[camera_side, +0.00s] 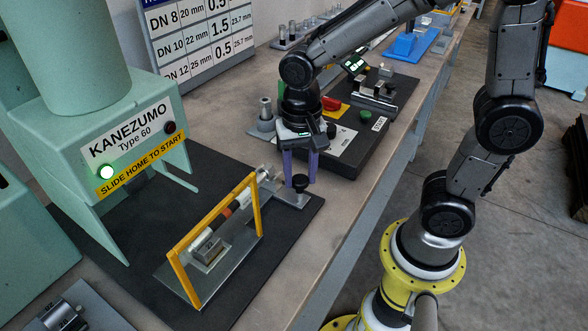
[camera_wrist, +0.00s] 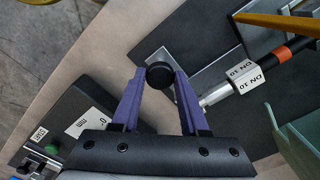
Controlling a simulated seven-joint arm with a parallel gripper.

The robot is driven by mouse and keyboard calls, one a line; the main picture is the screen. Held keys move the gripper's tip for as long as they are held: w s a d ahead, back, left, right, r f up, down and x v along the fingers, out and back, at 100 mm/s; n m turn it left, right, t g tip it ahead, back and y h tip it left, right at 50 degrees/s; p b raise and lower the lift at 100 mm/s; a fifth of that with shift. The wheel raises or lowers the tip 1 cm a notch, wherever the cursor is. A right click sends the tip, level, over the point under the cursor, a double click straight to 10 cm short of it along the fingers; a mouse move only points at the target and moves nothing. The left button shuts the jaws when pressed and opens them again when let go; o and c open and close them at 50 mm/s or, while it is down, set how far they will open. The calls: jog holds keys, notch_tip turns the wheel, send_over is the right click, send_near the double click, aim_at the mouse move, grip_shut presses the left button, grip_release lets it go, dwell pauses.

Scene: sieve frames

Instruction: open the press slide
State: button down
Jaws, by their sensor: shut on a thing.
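The press (camera_side: 90,110) is pale green, marked KANEZUMO Type 60, with a lit green lamp (camera_side: 106,172). Its press slide (camera_side: 230,262), a grey metal plate with a yellow guard frame (camera_side: 217,232), lies on the black mat out in front of the press. The slide has a black knob (camera_side: 300,183) on its handle end. My gripper (camera_side: 300,178) points down with its purple fingers on either side of this knob. In the wrist view the knob (camera_wrist: 160,77) sits between the fingertips, and the gripper is shut on it. The fingers partly hide the knob.
A hose with an orange band (camera_wrist: 279,54) and a metal end lies in blocks marked DN 10 (camera_wrist: 241,72) on the slide. A black device with a green button (camera_side: 366,117) stands behind my gripper. The bench edge runs along the right.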

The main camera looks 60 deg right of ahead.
jog(key=shift+c, duration=2.1)
grip_release()
notch_tip(320, 180, up, 14)
